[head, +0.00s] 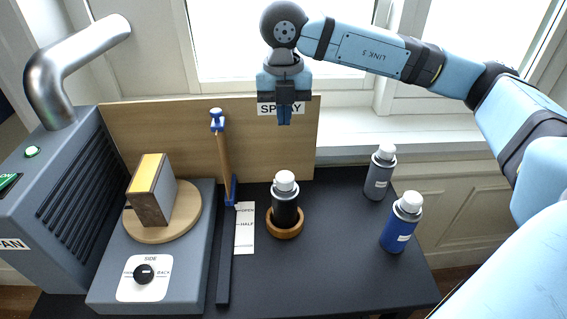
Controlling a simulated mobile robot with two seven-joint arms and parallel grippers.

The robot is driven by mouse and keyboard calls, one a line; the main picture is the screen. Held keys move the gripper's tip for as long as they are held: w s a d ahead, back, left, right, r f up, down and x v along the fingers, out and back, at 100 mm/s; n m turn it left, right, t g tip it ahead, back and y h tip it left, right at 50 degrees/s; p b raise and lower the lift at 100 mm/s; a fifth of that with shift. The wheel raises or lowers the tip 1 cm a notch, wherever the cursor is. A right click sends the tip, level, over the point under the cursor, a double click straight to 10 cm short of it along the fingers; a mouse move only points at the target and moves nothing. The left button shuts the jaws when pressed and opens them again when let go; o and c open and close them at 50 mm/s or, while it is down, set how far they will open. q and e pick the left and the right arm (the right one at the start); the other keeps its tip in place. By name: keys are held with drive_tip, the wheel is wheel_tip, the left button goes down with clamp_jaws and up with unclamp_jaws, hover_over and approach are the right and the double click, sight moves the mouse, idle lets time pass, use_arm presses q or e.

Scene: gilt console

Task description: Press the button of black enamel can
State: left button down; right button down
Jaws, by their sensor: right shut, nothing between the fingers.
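The black enamel can (285,212) stands upright in a round wooden ring holder (285,231) on the dark table. It has a black body and a pinkish-white cap or button (285,180) on top. My right gripper (284,120) is shut and empty, pointing down, and appears in the picture above the can, in front of the wooden back board. Its fingers are apart from the can's top. The gripper partly hides the SPRAY label (302,108). My left gripper is not in view.
A grey can (377,177) and a blue can (400,225) stand to the right. A blue-ended upright stick (225,160) is left of the can. A grey fan unit (60,200) and a block on a turntable (185,225) fill the left side.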

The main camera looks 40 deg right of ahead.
sight(284, 175)
wheel_tip(284, 175, down, 14)
drive_tip(key=shift+p, duration=0.85)
drive_tip(key=shift+f, duration=0.1)
